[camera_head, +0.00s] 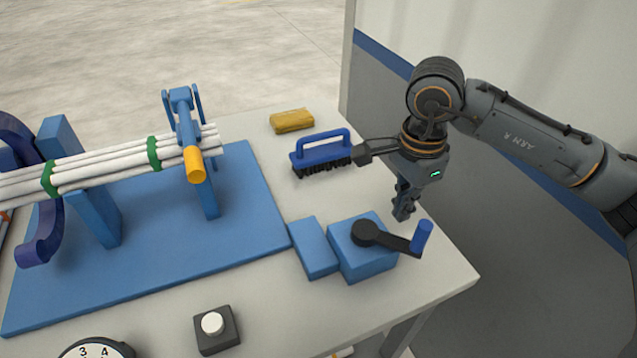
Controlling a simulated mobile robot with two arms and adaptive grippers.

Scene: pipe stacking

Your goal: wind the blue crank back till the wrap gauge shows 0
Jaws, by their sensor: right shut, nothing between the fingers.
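The blue crank (422,237) is an upright blue handle on the end of a black arm, which turns on a black hub on top of a blue box. The handle points to the right, near the table's right edge. My right gripper (403,216) is shut and empty, pointing down just behind and left of the handle; I cannot tell its exact height or whether it touches anything. A round gauge (97,349) is cut off at the bottom left; only figures such as 3 and 4 show, and its pointer is hidden. My left gripper is out of view.
White pipes (110,170) with green bands lie on a blue stand (200,262). A blue brush (322,153) and a yellow block (292,120) lie behind the crank. A white button (212,324) sits in front. A wall panel stands at right.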

